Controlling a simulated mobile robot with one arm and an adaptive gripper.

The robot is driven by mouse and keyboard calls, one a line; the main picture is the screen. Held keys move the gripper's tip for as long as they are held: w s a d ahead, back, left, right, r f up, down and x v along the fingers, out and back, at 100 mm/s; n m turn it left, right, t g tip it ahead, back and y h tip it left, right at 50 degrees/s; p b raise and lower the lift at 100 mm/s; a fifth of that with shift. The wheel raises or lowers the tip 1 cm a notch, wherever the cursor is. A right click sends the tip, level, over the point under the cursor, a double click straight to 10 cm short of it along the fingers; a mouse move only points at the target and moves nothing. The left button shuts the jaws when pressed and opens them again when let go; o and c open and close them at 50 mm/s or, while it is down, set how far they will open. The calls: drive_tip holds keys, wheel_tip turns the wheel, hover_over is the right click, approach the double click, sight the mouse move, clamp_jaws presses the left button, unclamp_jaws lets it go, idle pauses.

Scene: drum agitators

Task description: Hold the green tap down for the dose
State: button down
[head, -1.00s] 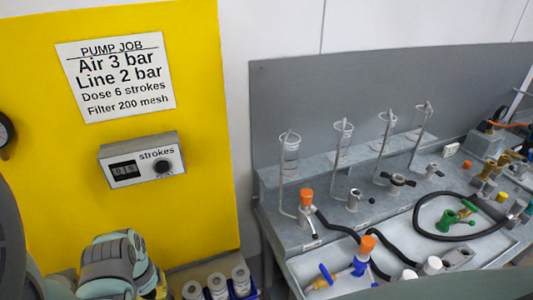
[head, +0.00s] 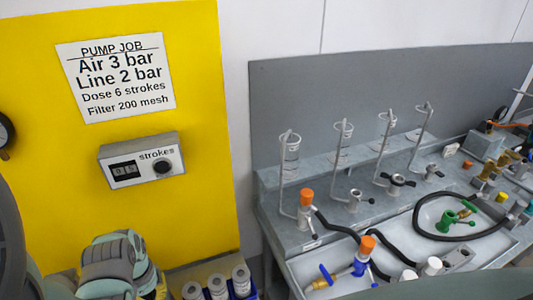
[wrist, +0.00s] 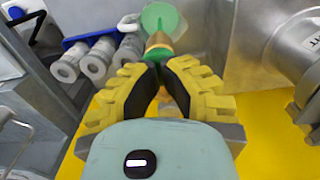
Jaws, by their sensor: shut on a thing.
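The green tap (wrist: 160,20) shows in the wrist view as a round green head with a brass-coloured neck below it. My gripper (wrist: 160,66) has its yellow, black-padded fingers closed together at the tap's neck, shut on it. The fingertips hide the lower part of the neck. In the head view my arm covers this spot, so neither the tap nor the fingertips show clearly there. The strokes counter (head: 139,159) is on the yellow panel; its small digits look like 05.
A job sheet (head: 116,76) hangs above the counter. Several pale cylinders (head: 217,286) stand at the panel's foot. A large grey metal body (wrist: 280,50) is close on the gripper's right. The bench at right holds hoses, fittings and another green-handled piece (head: 450,217).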

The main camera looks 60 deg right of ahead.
idle(0.3)
wheel_tip(320, 180, up, 7)
drive_tip(key=p, duration=0.3)
idle(0.4)
